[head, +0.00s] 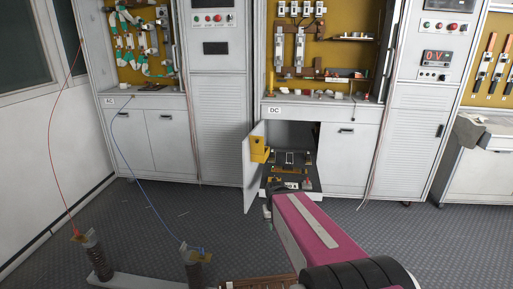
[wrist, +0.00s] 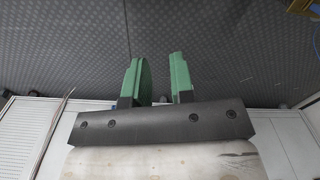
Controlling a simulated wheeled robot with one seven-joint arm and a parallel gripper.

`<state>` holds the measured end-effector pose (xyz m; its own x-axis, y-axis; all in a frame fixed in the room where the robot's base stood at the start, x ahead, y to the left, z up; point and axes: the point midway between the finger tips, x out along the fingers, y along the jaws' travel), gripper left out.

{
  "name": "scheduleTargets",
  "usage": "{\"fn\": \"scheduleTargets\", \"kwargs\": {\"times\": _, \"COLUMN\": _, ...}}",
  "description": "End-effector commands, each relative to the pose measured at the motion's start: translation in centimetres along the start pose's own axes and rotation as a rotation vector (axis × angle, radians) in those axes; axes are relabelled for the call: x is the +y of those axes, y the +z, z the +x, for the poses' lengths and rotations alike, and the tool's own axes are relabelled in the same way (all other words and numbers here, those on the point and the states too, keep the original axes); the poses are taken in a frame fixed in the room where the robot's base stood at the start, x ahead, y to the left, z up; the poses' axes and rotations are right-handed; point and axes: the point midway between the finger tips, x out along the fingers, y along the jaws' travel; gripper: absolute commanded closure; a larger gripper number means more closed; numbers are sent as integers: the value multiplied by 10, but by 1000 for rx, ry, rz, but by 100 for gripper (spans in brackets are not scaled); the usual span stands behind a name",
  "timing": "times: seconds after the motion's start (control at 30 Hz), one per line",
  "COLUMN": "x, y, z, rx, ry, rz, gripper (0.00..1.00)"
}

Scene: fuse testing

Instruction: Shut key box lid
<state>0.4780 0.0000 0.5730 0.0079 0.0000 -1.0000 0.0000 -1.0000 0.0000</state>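A small yellow box (head: 259,149), which looks like the key box, is fixed to the inner face of the open cabinet door (head: 252,180) below the DC bench. It is too small for me to make out how its lid stands. My pink arm reaches toward this cabinet, and its end is below the box in the head view. My gripper (wrist: 161,68) shows in the wrist view with two green fingers apart and nothing between them. A yellow-brown edge (wrist: 303,6) shows at that view's top right corner; I cannot tell what it is.
The open compartment holds a dark panel of parts (head: 290,165). White cabinets stand along the wall, with a closed door (head: 342,155) right of the opening. Insulator posts (head: 98,258) with red and blue wires stand at front left. Dark floor (head: 150,215) between is mostly clear.

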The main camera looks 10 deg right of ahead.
Motion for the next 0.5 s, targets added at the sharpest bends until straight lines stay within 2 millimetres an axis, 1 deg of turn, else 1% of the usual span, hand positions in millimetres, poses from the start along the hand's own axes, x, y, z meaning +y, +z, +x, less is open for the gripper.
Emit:
{"fn": "scheduleTargets", "kwargs": {"times": 0.03, "x": 0, "y": -3, "z": 1, "rx": 9, "ry": -1, "rz": -1, "gripper": 94}}
{"fn": "scheduleTargets", "kwargs": {"times": 0.07, "x": -1, "y": -6, "z": 2, "rx": 18, "ry": -3, "rz": -2, "gripper": 100}}
{"fn": "scheduleTargets", "kwargs": {"times": 0.17, "x": -4, "y": -25, "z": 5, "rx": 83, "ry": -13, "rz": -8, "gripper": 100}}
{"fn": "scheduleTargets", "kwargs": {"times": 0.27, "x": -10, "y": -56, "z": 10, "rx": 197, "ry": -27, "rz": -16, "gripper": 100}}
{"fn": "scheduleTargets", "kwargs": {"times": 0.3, "x": -13, "y": -71, "z": 11, "rx": 254, "ry": -34, "rz": -19, "gripper": 100}}
{"fn": "scheduleTargets", "kwargs": {"times": 0.37, "x": -17, "y": -95, "z": 12, "rx": 345, "ry": -44, "rz": -23, "gripper": 100}}
{"fn": "scheduleTargets", "kwargs": {"times": 0.4, "x": -20, "y": -111, "z": 12, "rx": 409, "ry": -50, "rz": -26, "gripper": 100}}
{"fn": "scheduleTargets", "kwargs": {"times": 0.47, "x": -24, "y": -136, "z": 10, "rx": 510, "ry": -59, "rz": -27, "gripper": 100}}
{"fn": "scheduleTargets", "kwargs": {"times": 0.5, "x": -26, "y": -152, "z": 8, "rx": 580, "ry": -64, "rz": -27, "gripper": 100}}
